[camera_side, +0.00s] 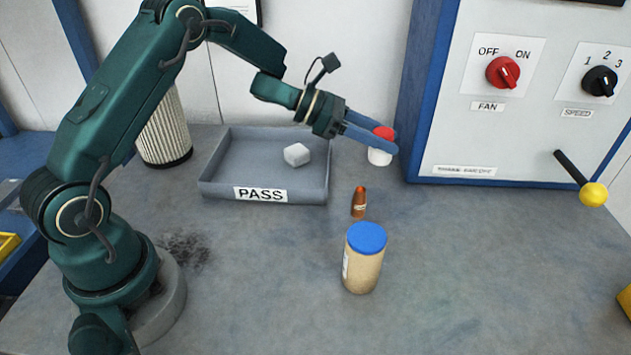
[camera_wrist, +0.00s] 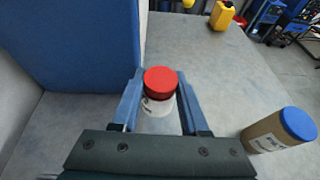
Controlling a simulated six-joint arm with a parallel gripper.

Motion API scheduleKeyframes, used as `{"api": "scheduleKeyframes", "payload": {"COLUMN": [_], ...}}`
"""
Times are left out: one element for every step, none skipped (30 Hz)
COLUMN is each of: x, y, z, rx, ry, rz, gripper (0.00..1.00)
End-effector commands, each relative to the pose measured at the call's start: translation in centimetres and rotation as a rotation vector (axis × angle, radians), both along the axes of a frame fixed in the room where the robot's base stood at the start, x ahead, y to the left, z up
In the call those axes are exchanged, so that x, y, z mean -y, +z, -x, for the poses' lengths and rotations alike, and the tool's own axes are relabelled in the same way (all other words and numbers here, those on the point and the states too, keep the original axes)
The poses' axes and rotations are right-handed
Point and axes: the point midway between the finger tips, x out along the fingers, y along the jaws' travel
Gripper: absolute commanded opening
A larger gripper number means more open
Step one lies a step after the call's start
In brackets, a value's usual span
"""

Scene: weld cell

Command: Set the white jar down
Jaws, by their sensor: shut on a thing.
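The white jar (camera_side: 379,157) has a red lid and is held between the blue fingers of my gripper (camera_side: 372,139). In the side view it appears above the table, near the left edge of the control cabinet. In the wrist view the jar (camera_wrist: 158,104) sits upright between the fingertips of my gripper (camera_wrist: 158,100), its red lid facing the camera. My gripper is shut on it. The side view shows the lower part of the jar below the fingers. The exact gap between the jar and the table is hard to tell.
A tan jar with a blue lid (camera_side: 364,262) and a small copper-coloured piece (camera_side: 359,202) stand on the table. A cabinet (camera_side: 455,140) with knobs and a yellow-ended lever (camera_side: 592,194) stands right.

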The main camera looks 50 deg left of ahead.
Motion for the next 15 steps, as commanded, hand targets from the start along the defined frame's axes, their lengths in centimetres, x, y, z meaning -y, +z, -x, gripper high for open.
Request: {"api": "scheduleKeyframes", "payload": {"x": [1.3,1.9,2.7,3.3,3.8,4.4,4.8,5.1,5.5,5.7,5.9,6.0,6.1,6.1,6.1], "y": [-0.8,-1.2,-1.7,-2.0,-2.4,-2.7,-3.0,-3.2,-3.4,-3.6,-3.6,-3.7,-3.9,-4.2,-4.6], "z": [-0.2,-0.4,-0.7,-0.8,-1.0,-1.2,-1.3,-1.4,-1.6,-1.6,-1.7,-1.7,-1.8,-1.8,-1.8], "rx": [-0.004,-0.005,-0.004,-0.003,-0.002,-0.002,-0.002,-0.001,0.000,0.000,0.000,0.000,0.000,-0.001,-0.004], "ry": [-0.006,-0.006,-0.005,-0.005,-0.004,-0.003,-0.003,-0.002,-0.001,-0.001,0.000,0.001,0.002,0.002,0.002], "rz": [0.002,0.000,0.001,0.001,0.000,0.001,-0.001,0.000,0.000,0.000,0.000,0.000,0.000,-0.001,-0.001], "gripper": [0.00,0.00,0.00,0.00,0.00,0.00,0.00,0.00,0.00,0.00,0.00,0.00,0.00,0.00,0.00]}}
